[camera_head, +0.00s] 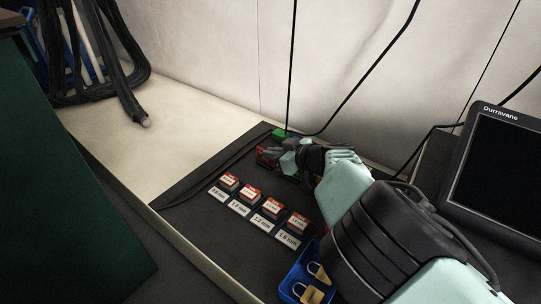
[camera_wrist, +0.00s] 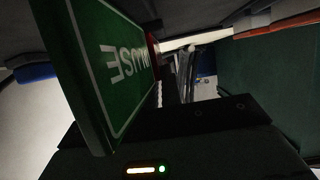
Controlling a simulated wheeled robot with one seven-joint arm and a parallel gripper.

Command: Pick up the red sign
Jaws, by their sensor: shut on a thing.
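My gripper (camera_head: 288,153) is low over the back of the dark mat, shut on the red sign (camera_head: 264,157). Only small red parts show beside the fingers in the head view; the sign's face is hidden. In the wrist view a narrow strip of the red sign (camera_wrist: 153,50) shows behind a green sign. I cannot see exactly where the fingers grip it. The green sign (camera_wrist: 107,68) with white lettering fills the left of the wrist view, close to my gripper; a green piece (camera_head: 280,134) also shows behind my gripper in the head view.
Several red-and-white boxes (camera_head: 250,191) stand in a row with labels on the mat (camera_head: 190,192). A blue tray (camera_head: 291,286) with padlocks lies in front, close to my arm. A monitor (camera_head: 508,165) stands right; cables hang behind.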

